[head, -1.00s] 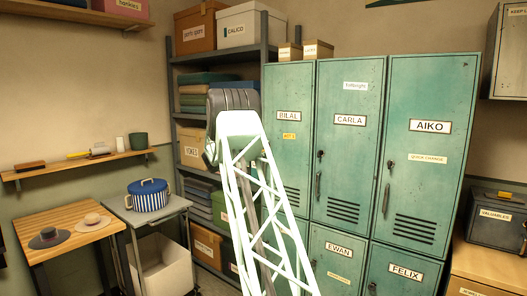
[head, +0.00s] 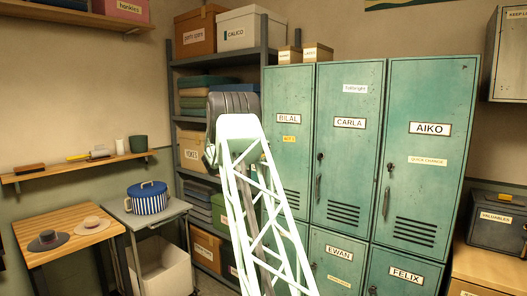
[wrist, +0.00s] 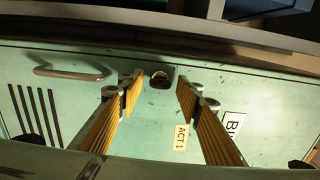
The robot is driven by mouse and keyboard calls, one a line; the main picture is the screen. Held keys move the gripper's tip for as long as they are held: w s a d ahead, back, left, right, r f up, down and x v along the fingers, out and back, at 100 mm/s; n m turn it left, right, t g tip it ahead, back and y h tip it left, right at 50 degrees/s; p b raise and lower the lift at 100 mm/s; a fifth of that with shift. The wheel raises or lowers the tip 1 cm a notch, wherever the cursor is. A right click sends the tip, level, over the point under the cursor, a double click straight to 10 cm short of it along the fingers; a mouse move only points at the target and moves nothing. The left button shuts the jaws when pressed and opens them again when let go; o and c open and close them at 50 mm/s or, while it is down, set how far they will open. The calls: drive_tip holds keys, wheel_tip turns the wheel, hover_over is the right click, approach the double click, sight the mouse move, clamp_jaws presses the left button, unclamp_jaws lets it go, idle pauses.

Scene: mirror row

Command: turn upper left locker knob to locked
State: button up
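The upper left locker (head: 285,165), labelled BILAL, is the leftmost of the top row of green lockers, partly hidden behind my arm in the head view. In the wrist view its door (wrist: 150,130) fills the picture sideways, with an ACT 1 tag (wrist: 180,137). A dark round knob (wrist: 160,80) sits on the door near its edge. My gripper (wrist: 158,88) is open, its two ribbed yellow fingers spread on either side of the knob with gaps to it. I cannot tell how deep the tips reach. The gripper is hidden in the head view.
A bar handle (wrist: 70,72) and dark vent slots are on the same door. The CARLA (head: 347,150) and AIKO (head: 428,160) lockers stand to the right. A grey shelf rack (head: 172,110) with boxes stands on the left, close to my arm.

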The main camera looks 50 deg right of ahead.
drive_tip(key=shift+a, duration=0.1)
drive_tip(key=a, duration=1.1)
drive_tip(key=shift+a, duration=0.4)
drive_tip(key=shift+w, duration=0.15)
